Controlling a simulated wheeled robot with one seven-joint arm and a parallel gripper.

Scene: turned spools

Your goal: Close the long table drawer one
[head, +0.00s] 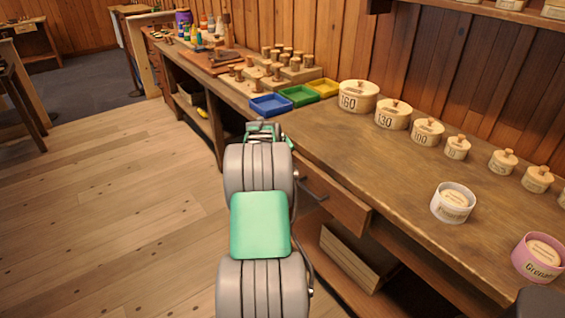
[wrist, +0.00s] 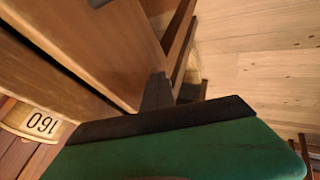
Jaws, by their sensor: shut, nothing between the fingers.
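The long table (head: 400,150) runs along the wall on the right in the head view. My gripper (head: 264,130) is beyond the drawer, by the table's front edge, shut and empty. In the wrist view my gripper's green body and dark fingers (wrist: 158,92) are close to brown wooden faces; I cannot tell whether they touch.
Blue (head: 270,105), green (head: 299,96) and yellow (head: 323,88) trays lie on the tabletop near my gripper. Several round lidded boxes, one marked 160 (head: 358,97), stand farther right. A lower shelf (head: 350,255) sits under the table. The wooden floor (head: 110,200) at left is clear.

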